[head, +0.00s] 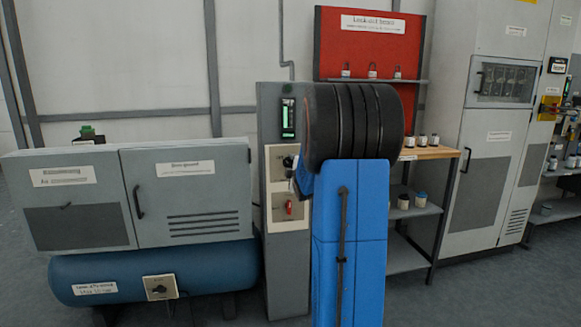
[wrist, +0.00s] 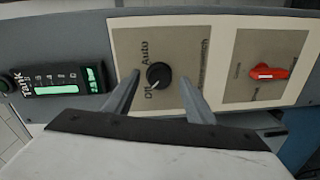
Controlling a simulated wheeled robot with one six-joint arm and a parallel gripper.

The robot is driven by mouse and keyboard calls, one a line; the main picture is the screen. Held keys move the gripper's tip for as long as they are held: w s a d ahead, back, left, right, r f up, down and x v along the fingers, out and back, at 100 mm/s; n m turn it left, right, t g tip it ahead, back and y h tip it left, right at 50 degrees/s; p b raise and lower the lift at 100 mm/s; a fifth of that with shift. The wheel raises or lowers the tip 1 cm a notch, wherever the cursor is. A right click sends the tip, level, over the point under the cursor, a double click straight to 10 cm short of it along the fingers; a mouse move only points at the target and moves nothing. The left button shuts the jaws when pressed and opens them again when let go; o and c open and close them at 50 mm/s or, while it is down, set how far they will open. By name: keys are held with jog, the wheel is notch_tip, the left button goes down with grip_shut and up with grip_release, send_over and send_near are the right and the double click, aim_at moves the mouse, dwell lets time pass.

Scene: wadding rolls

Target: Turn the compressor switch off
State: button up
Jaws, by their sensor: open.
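A black rotary switch (wrist: 158,75) sits on a beige plate (wrist: 130,42) marked "Auto" and "Off". The plate's other lettering is too blurred to read. A small light mark on the knob seems to be on the side toward "Off", but I cannot be sure of its setting. My gripper (wrist: 159,77) is open, with one finger on each side of the knob in the wrist view. I cannot tell whether the fingers touch it. In the head view the switch (head: 288,161) is on the grey column (head: 270,125), and my arm hides most of my gripper.
A red switch (wrist: 268,72) sits on the neighbouring plate, and a lit green "Tank" display (wrist: 65,88) is on the other side. A blue tank (head: 210,268) with its own knob (head: 157,289) lies under grey cabinets. A shelf (head: 415,208) with jars stands right of my arm.

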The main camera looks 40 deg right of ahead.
jog(key=v, duration=1.5)
jog(key=shift+s, duration=0.3)
jog(key=shift+a, duration=0.25)
jog(key=s+a+f+m+g+y, duration=0.2)
jog(key=s+a+f+m, duration=0.1)
jog(key=a, duration=0.8)
jog(key=s+a+f+m+g+y, duration=0.2)
jog(key=s+a+f+m+y, duration=0.1)
jog(key=a, duration=0.7)
jog(key=s+a+f+m+g+y, duration=0.1)
jog(key=s+a+f+g+y, duration=0.1)
jog(key=s+a, duration=0.7)
jog(key=s+a+f+m+g+y, duration=0.2)
jog(key=s+a+f+g, duration=0.2)
jog(key=s+a, duration=0.5)
notch_tip(320, 180, down, 2)
jog(key=shift+s+f+m, duration=0.1)
jog(key=shift+s+m, duration=0.2)
jog(key=shift+s, duration=0.8)
